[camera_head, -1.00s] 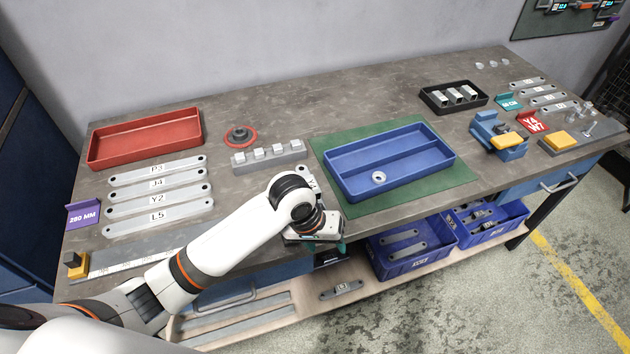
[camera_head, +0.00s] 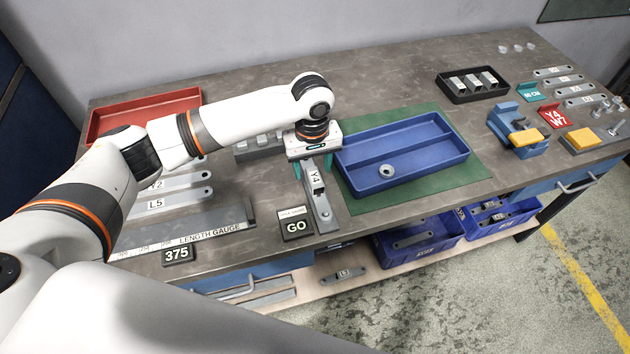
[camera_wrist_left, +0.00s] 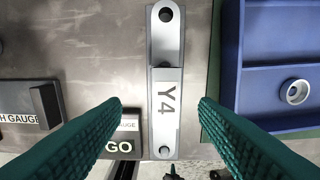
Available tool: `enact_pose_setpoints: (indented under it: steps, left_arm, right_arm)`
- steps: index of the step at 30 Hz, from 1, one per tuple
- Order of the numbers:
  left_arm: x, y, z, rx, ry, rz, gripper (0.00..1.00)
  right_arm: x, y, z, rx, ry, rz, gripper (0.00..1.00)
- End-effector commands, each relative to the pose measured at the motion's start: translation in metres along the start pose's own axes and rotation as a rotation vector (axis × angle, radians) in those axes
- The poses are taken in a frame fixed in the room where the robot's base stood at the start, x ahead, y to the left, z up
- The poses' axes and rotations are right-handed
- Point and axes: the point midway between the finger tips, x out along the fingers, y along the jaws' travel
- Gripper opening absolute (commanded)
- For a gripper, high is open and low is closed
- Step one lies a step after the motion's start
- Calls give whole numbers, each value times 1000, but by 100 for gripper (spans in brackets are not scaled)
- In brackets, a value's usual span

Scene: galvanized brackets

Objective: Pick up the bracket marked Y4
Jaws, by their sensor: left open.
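The bracket marked Y4 (camera_head: 321,205) is a grey metal strip with a hole near each end and a raised middle. It lies on the workbench just left of the green mat. In the left wrist view the Y4 bracket (camera_wrist_left: 166,90) runs lengthwise between the two green fingers, with gaps on both sides. My left gripper (camera_head: 313,173) is open and empty above the bracket, and its fingers also show in the left wrist view (camera_wrist_left: 160,104). The gripper body hides the bracket's far end in the head view. My right gripper is not in view.
A blue divided tray (camera_head: 445,164) with a ring in it stands on the green mat (camera_head: 470,185), close right of the bracket. A GO block (camera_head: 296,224) and the length gauge (camera_head: 210,229) lie to the left. The bench's front edge is near the bracket.

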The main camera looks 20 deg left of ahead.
Motion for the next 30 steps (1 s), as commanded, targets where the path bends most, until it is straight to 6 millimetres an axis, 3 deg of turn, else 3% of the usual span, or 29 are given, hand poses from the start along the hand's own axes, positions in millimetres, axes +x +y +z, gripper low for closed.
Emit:
enact_pose_setpoints:
  steps: [5, 15, 23, 30]
  left_arm:
    - [11, -1, 0, 2, 1, -1, 55]
    - [56, -5, 0, 2, 0, 0, 55]
    - [59, -5, 0, 3, -1, -2, 55]
    - [59, -5, 0, 3, -1, -2, 17]
  right_arm:
    - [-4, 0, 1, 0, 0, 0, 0]
    - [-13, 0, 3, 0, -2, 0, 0]
    - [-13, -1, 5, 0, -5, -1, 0]
    - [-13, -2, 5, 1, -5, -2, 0]
